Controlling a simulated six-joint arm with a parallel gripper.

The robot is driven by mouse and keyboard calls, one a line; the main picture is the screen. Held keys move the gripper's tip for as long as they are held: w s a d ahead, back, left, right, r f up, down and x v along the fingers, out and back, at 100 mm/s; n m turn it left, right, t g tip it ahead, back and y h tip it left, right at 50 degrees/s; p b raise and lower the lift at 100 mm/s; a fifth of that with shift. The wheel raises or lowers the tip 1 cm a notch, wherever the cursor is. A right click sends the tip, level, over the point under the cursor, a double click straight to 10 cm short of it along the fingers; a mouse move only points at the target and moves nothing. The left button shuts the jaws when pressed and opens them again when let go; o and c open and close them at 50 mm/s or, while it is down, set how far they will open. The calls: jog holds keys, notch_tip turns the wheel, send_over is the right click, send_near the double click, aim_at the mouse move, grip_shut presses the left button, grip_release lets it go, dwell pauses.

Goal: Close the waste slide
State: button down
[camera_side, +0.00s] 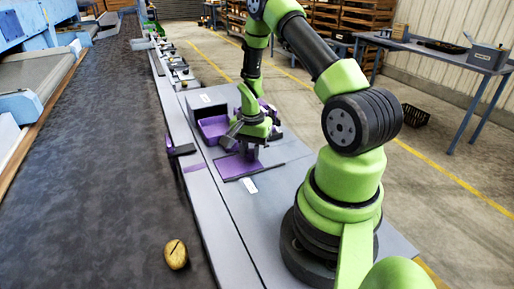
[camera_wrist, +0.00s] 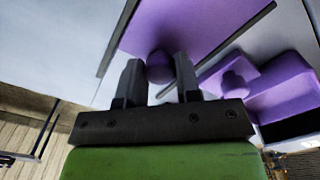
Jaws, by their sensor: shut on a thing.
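The waste slide seems to be the flat purple plate (camera_side: 232,168) lying in the grey bench top, with a dark rail along its edge. In the wrist view the plate (camera_wrist: 200,25) fills the top middle, and its round purple knob (camera_wrist: 159,66) sits between my two fingers. My gripper (camera_side: 249,157) points down over the plate and is shut on this knob; in the wrist view its fingers (camera_wrist: 158,82) stand on both sides of it. The opening that the slide covers is not clearly visible, so I cannot tell how far it is open.
A purple bin (camera_side: 213,128) stands just behind my gripper; purple parts with a second knob (camera_wrist: 235,80) show at right in the wrist view. A potato (camera_side: 176,254) rests on the dark belt (camera_side: 105,170). The bench front is clear.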

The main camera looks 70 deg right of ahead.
aim_at(250, 152)
jog(key=shift+w+a, duration=0.1)
jog(key=shift+w, duration=0.1)
jog(key=c, duration=0.8)
grip_release()
notch_tip(250, 152, up, 10)
